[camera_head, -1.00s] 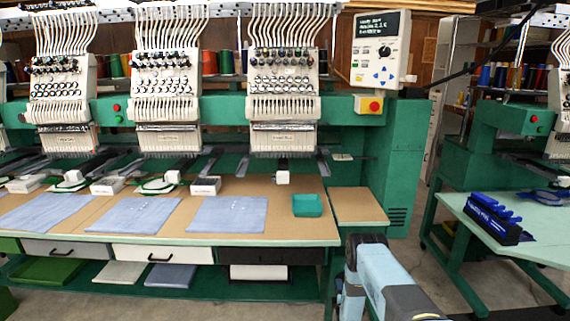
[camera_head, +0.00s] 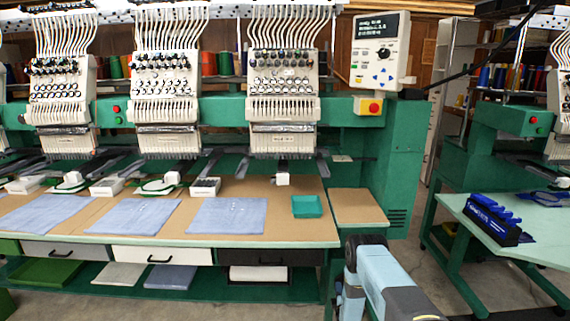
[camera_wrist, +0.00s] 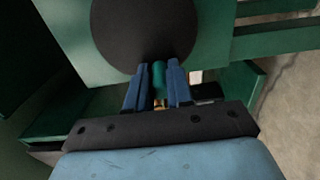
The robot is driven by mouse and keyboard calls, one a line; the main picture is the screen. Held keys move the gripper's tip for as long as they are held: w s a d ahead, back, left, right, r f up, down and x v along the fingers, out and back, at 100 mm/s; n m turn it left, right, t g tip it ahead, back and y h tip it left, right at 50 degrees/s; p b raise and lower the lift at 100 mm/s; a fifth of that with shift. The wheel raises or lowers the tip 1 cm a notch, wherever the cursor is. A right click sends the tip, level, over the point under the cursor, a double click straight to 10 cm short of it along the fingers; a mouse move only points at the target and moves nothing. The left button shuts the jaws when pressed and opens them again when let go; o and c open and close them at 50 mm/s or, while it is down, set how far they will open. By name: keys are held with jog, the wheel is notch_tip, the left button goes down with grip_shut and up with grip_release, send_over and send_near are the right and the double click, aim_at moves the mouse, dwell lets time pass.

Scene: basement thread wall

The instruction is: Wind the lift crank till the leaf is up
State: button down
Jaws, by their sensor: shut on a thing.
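In the wrist view my gripper (camera_wrist: 158,85) has its two blue fingers closed on a green crank handle (camera_wrist: 158,72). The handle stands in front of a large dark round disc (camera_wrist: 145,28) on a pale green panel. My fingers hide much of the handle's sides. In the head view my blue and grey arm reaches down beside the small side leaf (camera_head: 358,207), and my gripper is out of sight there. The leaf is a tan-topped board at the right end of the long work table (camera_head: 275,215); it looks level and close to the table's height.
A teal tray (camera_head: 307,206) and several blue cloth pieces (camera_head: 228,215) lie on the table. A control panel (camera_head: 379,50) hangs above the leaf. Another green table (camera_head: 540,225) with a blue-handled tool rack (camera_head: 495,218) stands at right, with bare floor between.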

jog(key=shift+r, duration=0.1)
dwell(0.3)
jog(key=shift+w+r, duration=0.15)
jog(key=shift+r, duration=0.1)
jog(key=c, duration=0.9)
grip_release()
jog(key=shift+r, duration=0.1)
jog(key=shift+s, duration=4.15)
jog(key=shift+a, duration=0.15)
